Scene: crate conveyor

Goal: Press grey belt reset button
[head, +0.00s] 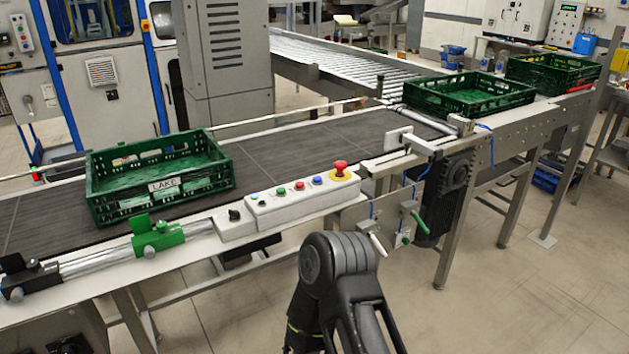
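The white control box (303,196) sits on the near edge of the conveyor. Its top carries a row of small buttons: green ones at the left, a red button (299,186), a blue button (317,180) and a large red mushroom button (340,168) on a yellow base. I cannot pick out a grey button clearly among them. A smaller white box with a black knob (234,214) adjoins it on the left. One of my dark arms rises at bottom centre, in front of and below the control box, apart from it. I see no gripper fingertips.
A green crate labelled LAKE (160,177) stands on the dark belt (300,139) at left. Two more green crates (468,94) (552,71) stand at the far right.

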